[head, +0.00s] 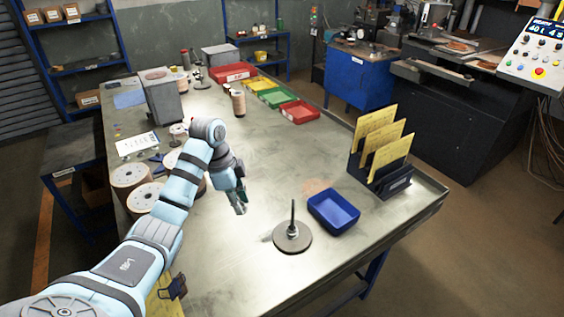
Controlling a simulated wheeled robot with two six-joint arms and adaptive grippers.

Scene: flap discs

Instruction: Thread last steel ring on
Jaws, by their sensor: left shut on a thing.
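A round grey disc base (291,238) lies flat on the metal bench, with a thin dark upright rod (292,211) at its centre. My left gripper (241,206) hangs to the left of the rod, pointing down, apart from it and above the bench. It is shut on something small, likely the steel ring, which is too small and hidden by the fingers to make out. I cannot make out any rings on the rod. A blue tray (335,211) right of the base looks empty. My right gripper is not in view.
A dark rack (385,185) with yellow cards stands behind the blue tray. Large spools (128,176) stand at the bench's left. Red (300,112), green and yellow trays line the far edge. The bench (240,270) in front is clear.

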